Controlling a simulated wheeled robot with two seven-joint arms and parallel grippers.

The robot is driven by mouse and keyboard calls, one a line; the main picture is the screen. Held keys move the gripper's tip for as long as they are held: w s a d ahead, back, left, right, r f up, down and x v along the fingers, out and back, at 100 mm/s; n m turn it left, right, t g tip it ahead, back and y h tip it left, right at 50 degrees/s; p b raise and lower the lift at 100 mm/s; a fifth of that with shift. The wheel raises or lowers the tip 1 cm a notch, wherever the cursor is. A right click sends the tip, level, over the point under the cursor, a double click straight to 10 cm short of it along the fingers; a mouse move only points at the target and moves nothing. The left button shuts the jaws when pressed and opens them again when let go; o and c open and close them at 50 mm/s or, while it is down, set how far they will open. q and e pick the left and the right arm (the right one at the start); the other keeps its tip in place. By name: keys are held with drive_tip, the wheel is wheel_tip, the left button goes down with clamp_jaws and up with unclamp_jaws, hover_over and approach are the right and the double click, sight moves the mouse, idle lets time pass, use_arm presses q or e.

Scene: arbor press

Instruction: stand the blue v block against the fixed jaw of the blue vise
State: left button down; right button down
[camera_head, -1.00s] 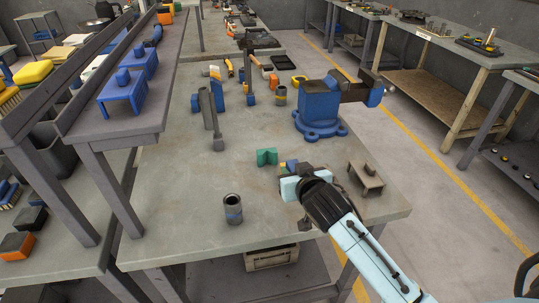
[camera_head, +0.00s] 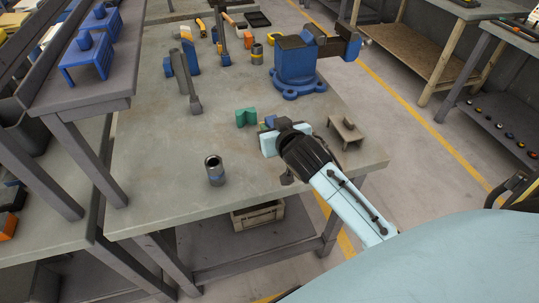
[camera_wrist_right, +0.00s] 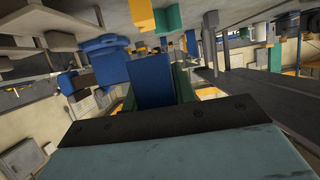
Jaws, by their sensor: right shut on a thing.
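The blue vise (camera_head: 300,72) stands on the workbench beyond my right gripper, its dark and blue jaws at the top. My right gripper (camera_head: 272,133) is low over the bench, just right of and nearer than a green V-shaped block (camera_head: 247,118). It is shut on the blue v block (camera_head: 271,121), of which only a small part shows in the head view. In the right wrist view the blue v block (camera_wrist_right: 150,82) shows between the fingers, apart from the vise. Whether its underside touches the bench is hidden. My left gripper is out of view.
A small brown stand (camera_head: 346,132) is right of my right gripper. Bare bench top (camera_head: 150,150) lies at the left.

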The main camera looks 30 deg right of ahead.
drive_tip(key=shift+w+d, duration=0.15)
drive_tip(key=shift+d, duration=0.05)
drive_tip(key=b, duration=0.1)
hover_over(273, 161)
wheel_tip(273, 161, down, 5)
drive_tip(key=shift+d+r, duration=0.1)
drive_tip(key=shift+r, duration=0.1)
wheel_tip(273, 161, down, 4)
drive_tip(key=shift+r+b, duration=0.1)
drive_tip(key=shift+b, duration=0.2)
drive_tip(key=shift+f, duration=0.6)
